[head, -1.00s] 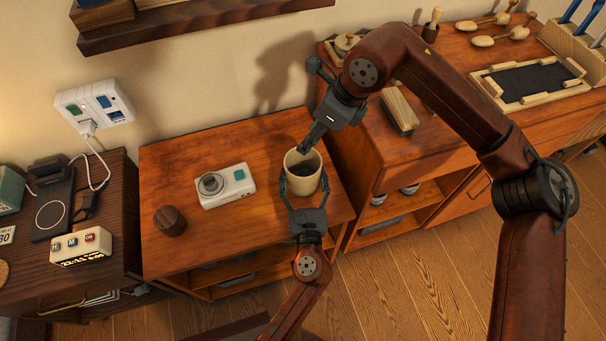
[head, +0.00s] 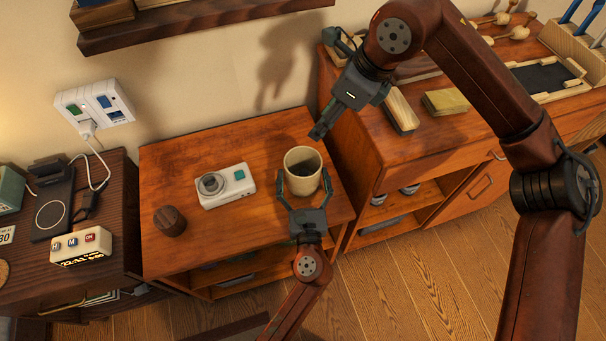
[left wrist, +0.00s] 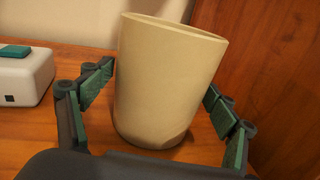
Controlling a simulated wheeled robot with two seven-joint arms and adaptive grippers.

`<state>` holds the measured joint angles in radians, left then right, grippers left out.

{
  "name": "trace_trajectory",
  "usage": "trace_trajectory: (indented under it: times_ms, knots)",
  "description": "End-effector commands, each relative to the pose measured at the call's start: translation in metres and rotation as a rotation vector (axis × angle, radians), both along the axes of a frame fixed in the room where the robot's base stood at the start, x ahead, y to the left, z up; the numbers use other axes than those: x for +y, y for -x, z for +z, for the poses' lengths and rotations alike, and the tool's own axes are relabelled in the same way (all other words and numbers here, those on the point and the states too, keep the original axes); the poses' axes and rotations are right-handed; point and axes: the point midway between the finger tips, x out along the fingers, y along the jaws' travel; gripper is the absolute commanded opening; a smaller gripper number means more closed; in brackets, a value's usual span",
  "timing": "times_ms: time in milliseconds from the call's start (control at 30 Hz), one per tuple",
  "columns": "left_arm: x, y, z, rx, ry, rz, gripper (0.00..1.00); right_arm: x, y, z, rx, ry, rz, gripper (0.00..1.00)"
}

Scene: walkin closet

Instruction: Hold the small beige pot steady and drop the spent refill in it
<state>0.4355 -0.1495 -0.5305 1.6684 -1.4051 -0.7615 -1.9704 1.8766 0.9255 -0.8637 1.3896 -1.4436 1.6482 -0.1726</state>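The small beige pot (head: 303,162) stands upright near the right end of the low wooden table; it also shows in the left wrist view (left wrist: 165,75). Its inside looks dark, and I cannot make out a refill in it.
A white camera (head: 226,186) and a dark wooden knob-like block (head: 170,221) lie on the table left of the pot. A higher wooden cabinet (head: 358,150) stands close on the right, with a wooden block (head: 400,109) on top.

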Motion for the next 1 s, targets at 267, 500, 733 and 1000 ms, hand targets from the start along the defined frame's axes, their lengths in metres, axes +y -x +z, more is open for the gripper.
trace_trajectory:
  times_ms: [267, 500, 733, 1000]
  knots:
    - [0.000, 0.000, 0.000, 0.000, 0.000, 0.000, 0.89, 0.000, 0.000, 0.000, 0.000, 0.000, 0.000, 0.40]
    - [-0.001, 0.011, 0.000, 0.000, 0.000, -0.001, 0.89, 0.000, 0.000, 0.000, 0.000, 0.000, 0.000, 0.40]
    - [-0.004, 0.055, -0.002, 0.003, 0.001, -0.001, 0.89, 0.000, 0.000, 0.000, 0.000, 0.000, 0.000, 0.40]
    - [-0.008, 0.104, -0.001, 0.002, -0.001, -0.001, 0.89, 0.000, 0.000, 0.000, 0.000, 0.000, 0.000, 0.40]
